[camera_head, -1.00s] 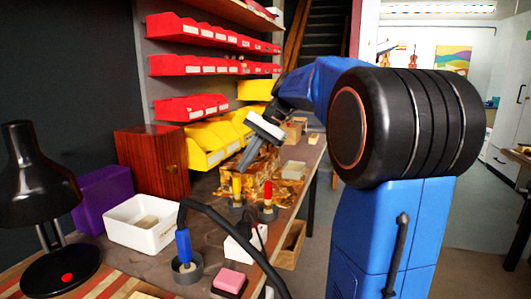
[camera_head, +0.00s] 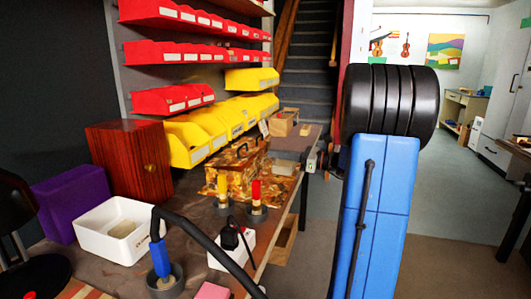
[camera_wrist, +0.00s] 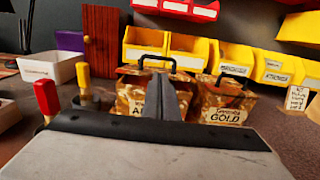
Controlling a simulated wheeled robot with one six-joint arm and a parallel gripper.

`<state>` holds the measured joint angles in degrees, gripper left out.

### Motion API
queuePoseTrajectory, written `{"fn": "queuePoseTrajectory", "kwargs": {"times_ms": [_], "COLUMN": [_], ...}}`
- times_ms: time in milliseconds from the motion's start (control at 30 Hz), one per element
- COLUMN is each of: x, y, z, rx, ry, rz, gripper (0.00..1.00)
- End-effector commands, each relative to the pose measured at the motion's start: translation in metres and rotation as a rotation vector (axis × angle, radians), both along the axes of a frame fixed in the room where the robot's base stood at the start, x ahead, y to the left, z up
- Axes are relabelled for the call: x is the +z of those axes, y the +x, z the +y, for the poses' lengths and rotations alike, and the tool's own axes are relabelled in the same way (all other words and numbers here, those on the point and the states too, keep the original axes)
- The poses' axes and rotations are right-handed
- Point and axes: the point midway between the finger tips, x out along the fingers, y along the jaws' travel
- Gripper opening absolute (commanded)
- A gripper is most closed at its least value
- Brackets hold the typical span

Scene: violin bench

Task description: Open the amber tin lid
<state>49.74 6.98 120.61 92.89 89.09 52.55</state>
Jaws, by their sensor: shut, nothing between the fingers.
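The amber tin (camera_wrist: 130,92) is a mottled amber-brown box with a dark handle on its lid and a label beginning with "A", partly hidden behind my fingers in the wrist view. Its lid looks shut. In the head view it appears to be the nearer of two mottled tins (camera_head: 224,182) on the bench. My gripper (camera_wrist: 160,78) is shut and empty, pointing at the front of the amber tin; I cannot tell the gap between them. In the head view my gripper is not visible.
A similar tin labelled gold (camera_wrist: 226,105) stands right of the amber one. Red-topped (camera_wrist: 45,98) and yellow-topped (camera_wrist: 84,78) tools stand at left. Yellow bins (camera_head: 186,144) line the back. A white tray (camera_head: 88,226) and wooden cabinet (camera_head: 131,160) stand farther left.

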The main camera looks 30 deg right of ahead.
Motion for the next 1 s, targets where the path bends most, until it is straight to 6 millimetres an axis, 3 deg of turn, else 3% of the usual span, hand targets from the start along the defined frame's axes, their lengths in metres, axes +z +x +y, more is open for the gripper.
{"fn": "queuePoseTrajectory", "kwargs": {"times_ms": [600, 1000], "x": [0.003, 0.003], "y": [0.066, 0.073], "z": [0.053, 0.058], "rx": [0.004, 0.003], "ry": [-0.004, -0.005], "rz": [-0.001, 0.000], "gripper": [0.00, 0.00]}}
